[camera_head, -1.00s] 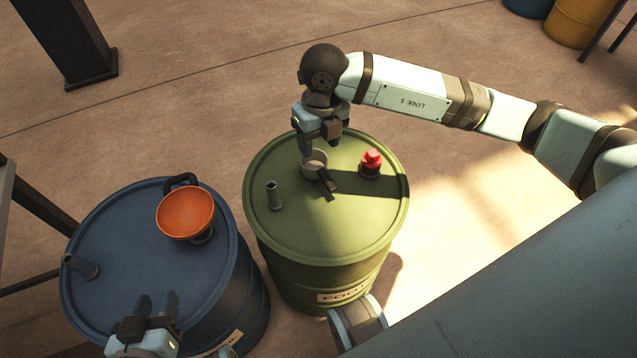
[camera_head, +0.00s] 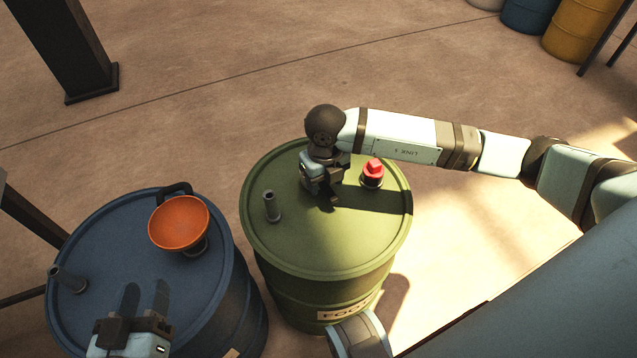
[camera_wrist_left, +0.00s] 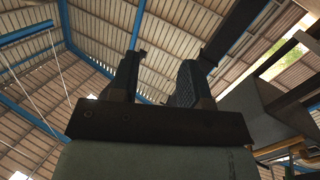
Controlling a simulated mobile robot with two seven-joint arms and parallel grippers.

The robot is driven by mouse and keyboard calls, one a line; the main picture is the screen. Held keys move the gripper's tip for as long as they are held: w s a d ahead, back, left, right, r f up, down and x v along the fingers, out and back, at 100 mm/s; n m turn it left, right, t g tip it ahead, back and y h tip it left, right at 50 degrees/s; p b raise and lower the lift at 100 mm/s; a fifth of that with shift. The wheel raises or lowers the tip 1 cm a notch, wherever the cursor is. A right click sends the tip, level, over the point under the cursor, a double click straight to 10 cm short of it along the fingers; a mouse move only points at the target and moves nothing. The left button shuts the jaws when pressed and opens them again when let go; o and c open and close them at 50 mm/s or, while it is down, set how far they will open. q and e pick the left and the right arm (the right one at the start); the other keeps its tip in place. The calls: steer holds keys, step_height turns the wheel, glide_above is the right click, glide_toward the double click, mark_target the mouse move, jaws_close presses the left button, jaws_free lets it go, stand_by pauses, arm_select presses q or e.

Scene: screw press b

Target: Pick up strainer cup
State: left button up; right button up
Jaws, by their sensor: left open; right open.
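The strainer cup is the small grey cup on top of the green drum (camera_head: 345,245). It is now mostly hidden under my right gripper (camera_head: 322,190); only what looks like its dark handle (camera_head: 333,202) shows below the jaws. My right gripper is open and low over the drum lid at the cup; I cannot tell whether its fingers touch the cup. My left gripper (camera_head: 146,292) is open and empty at the bottom left by the blue drum. In the left wrist view its fingers (camera_wrist_left: 165,70) stand apart, pointing up toward the roof.
A red-capped part (camera_head: 373,172) stands close right of the right gripper, and a grey peg (camera_head: 271,206) stands to its left on the same lid. The blue drum (camera_head: 205,295) carries an orange funnel (camera_head: 179,223) and another grey peg (camera_head: 68,279). Open floor lies behind.

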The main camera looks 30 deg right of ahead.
mark_target(324, 184)
step_height(324, 184, down, 2)
jaws_close()
arm_select(q)
steer(key=shift+w+d+r+h, duration=0.1)
steer(key=shift+d+r+h, duration=0.15)
steer(key=shift+r, duration=0.35)
arm_select(e)
steer(key=shift+r, duration=0.15)
step_height(324, 184, up, 5)
steer(key=shift+f+p, duration=0.15)
steer(key=shift+p, duration=0.5)
step_height(324, 184, up, 2)
arm_select(q)
steer(key=a+f+g+y+p, duration=0.1)
steer(key=f, duration=0.1)
steer(key=s+a+f+g+y+p, duration=0.1)
steer(key=f, duration=0.2)
steer(key=s+a+f+g+y+p, duration=0.1)
steer(key=a+f, duration=0.1)
steer(key=f, duration=0.1)
steer(key=shift+s+g, duration=0.25)
steer(key=shift+g, duration=0.15)
arm_select(e)
step_height(324, 184, up, 13)
